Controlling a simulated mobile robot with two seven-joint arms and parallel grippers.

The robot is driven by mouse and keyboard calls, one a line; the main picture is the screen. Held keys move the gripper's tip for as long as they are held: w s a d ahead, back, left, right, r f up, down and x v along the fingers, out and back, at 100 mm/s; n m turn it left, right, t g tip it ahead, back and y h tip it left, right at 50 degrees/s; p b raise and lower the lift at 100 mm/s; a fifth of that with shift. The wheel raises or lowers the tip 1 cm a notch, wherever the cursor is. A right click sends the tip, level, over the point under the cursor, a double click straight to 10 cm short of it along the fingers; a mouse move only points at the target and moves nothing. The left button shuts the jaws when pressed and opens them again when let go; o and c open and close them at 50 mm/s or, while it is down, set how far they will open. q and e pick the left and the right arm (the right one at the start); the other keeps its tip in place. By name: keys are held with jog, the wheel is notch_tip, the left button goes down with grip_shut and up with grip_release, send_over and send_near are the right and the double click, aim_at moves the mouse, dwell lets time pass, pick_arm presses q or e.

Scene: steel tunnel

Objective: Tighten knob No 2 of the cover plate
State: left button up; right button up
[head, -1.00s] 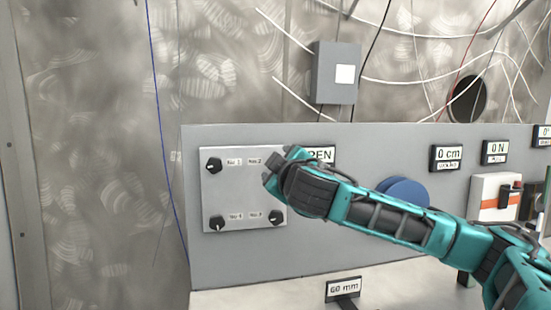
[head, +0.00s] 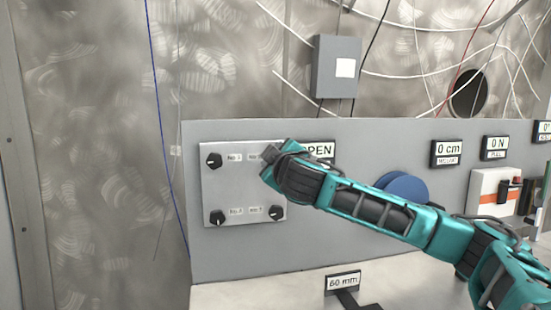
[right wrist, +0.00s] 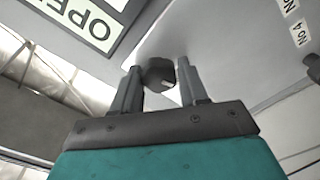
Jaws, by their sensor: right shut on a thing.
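The cover plate (head: 240,190) is a light grey square on the grey panel, with a black knob near each corner. The top-left knob (head: 214,161), bottom-left knob (head: 218,218) and bottom-right knob (head: 276,213) are in plain view. Knob No 2, at the top right, is hidden behind my right gripper (head: 270,151) in the head view. In the right wrist view knob No 2 (right wrist: 158,73) is dark with a pale mark and sits between the fingertips of my right gripper (right wrist: 160,78), which is shut on it. My left gripper is not in view.
A sign ending in "PEN" (head: 320,151) is right beside my right gripper. A blue disc (head: 404,187) is behind my right arm. A "60 mm" sign (head: 343,282) stands on the ledge below. A grey box (head: 336,68) and loose cables hang above.

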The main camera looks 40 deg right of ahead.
jog(key=c, duration=0.4)
jog(key=shift+r, duration=0.15)
dwell(0.9)
jog(key=o, duration=1)
jog(key=b+v, duration=0.2)
jog(key=v, duration=1.1)
jog(key=shift+b, duration=0.3)
